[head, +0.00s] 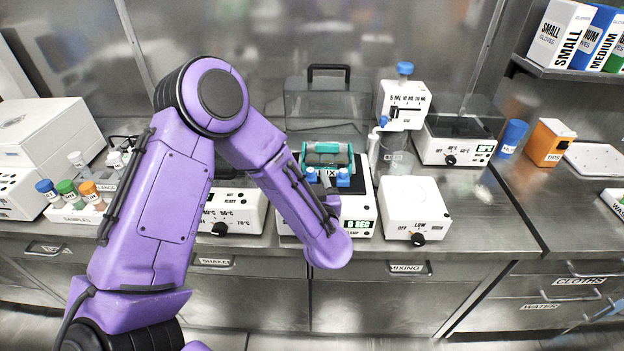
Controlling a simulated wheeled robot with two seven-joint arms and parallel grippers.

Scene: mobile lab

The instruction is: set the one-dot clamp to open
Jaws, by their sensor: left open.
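A mixer (357,222) with a lit green display stands at the middle of the bench. On top of it is a teal frame (327,150) with two blue knob-like parts, one at the left (311,175) and one at the right (343,178). No dot marks are readable, so I cannot tell which part is the one-dot clamp or how it is set. My left arm reaches in from the left and bends down in front of the mixer. My left gripper (329,203) is open, close in front of the blue parts and largely hidden by my wrist. My right gripper is out of view.
A white box with a black dial (417,212) stands right of the mixer, and a heater-like box (236,207) stands left. A dispenser (404,105) and a balance (455,140) are behind right. A sample rack (75,213) is at the left. The bench at the right is partly clear.

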